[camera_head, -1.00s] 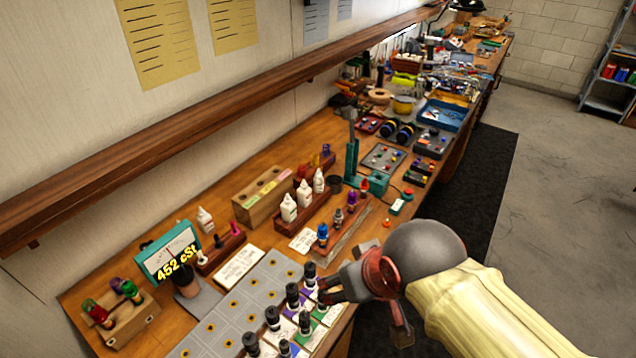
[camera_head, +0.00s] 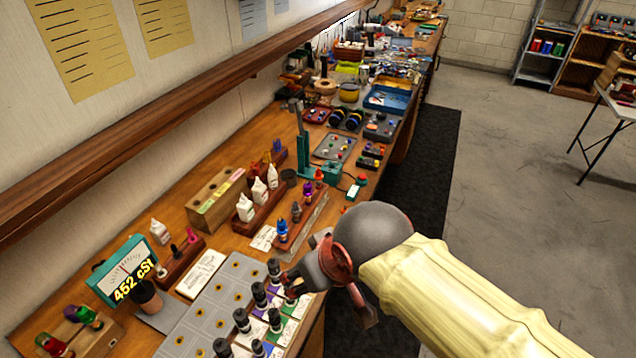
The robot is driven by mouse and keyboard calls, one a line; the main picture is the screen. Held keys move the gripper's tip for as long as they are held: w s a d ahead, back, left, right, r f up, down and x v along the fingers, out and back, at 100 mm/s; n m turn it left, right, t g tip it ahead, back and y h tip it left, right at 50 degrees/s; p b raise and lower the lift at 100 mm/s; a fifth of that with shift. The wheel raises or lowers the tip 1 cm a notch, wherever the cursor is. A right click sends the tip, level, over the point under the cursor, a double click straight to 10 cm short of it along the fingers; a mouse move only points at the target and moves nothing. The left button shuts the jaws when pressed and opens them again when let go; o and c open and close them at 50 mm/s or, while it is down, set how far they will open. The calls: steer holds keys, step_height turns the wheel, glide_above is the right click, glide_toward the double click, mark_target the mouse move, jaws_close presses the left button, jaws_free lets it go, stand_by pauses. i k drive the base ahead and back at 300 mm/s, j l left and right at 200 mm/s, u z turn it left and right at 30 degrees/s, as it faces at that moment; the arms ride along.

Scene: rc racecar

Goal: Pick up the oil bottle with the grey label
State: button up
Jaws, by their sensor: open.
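Several dark oil bottles with black caps (camera_head: 241,320) stand in a cluster on the near end of the bench, among cards with purple, green and white patches. Their labels are too small or hidden to tell which is grey. A small rack behind holds a blue-topped bottle (camera_head: 282,232), a greyish bottle (camera_head: 296,212), a purple one (camera_head: 308,192) and a red one (camera_head: 319,177). My gripper (camera_head: 298,284) is open at the right edge of the black-capped cluster, close to its far bottles. I cannot tell whether it touches one. My gripper and wrist hide part of the bench edge.
White bottles (camera_head: 260,190) stand in a wooden rack beside a wooden block (camera_head: 217,199). A teal meter reading "452 cSt" (camera_head: 124,270) is at left. A long shelf (camera_head: 150,135) overhangs the bench. The floor (camera_head: 500,200) at right is mostly clear.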

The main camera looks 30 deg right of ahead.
mark_target(272, 177)
steer(key=i+l, duration=0.1)
steer(key=l, duration=0.2)
steer(key=i+l+z, duration=0.15)
steer(key=l, duration=0.2)
steer(key=i+l, duration=0.1)
steer(key=l, duration=0.2)
steer(key=i+l+z, duration=0.45)
steer(key=i+l, duration=0.25)
steer(key=i, duration=0.1)
